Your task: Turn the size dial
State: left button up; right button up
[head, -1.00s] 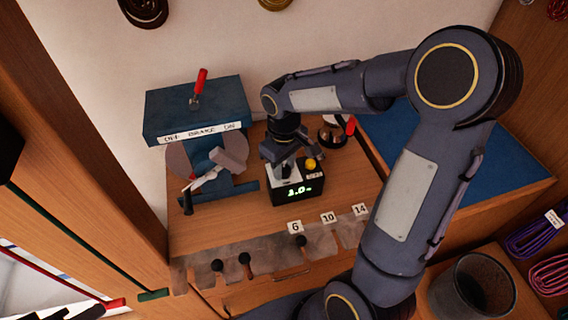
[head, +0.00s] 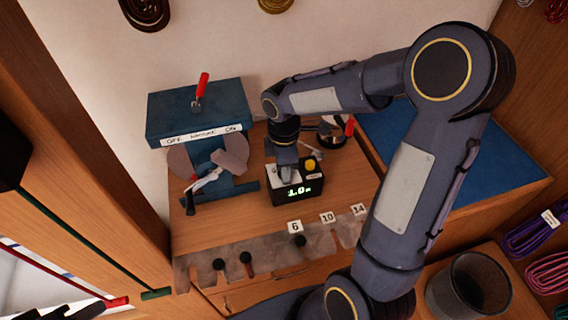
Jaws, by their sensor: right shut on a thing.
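A small black box with a light top and a green lit display (head: 298,190) stands on the wooden bench; the display seems to read 1.0. A yellow button (head: 310,164) sits on its top right. My right gripper (head: 287,172) comes down from above onto the left part of the box top, shut on the size dial, which the fingers hide. My left gripper is not in view.
A blue brake machine (head: 200,112) with a red lever (head: 201,86) stands left of the box. A slotted rail (head: 240,255) with black knobs and labels 6, 10 and 14 runs along the bench front. A dark bin (head: 470,287) is at the lower right.

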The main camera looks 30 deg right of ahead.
jog(key=shift+w+n, duration=0.1)
jog(key=shift+n, duration=1.1)
jog(key=o, duration=1)
notch_tip(320, 180, up, 8)
jog(key=shift+f, duration=0.25)
jog(key=shift+r, duration=0.2)
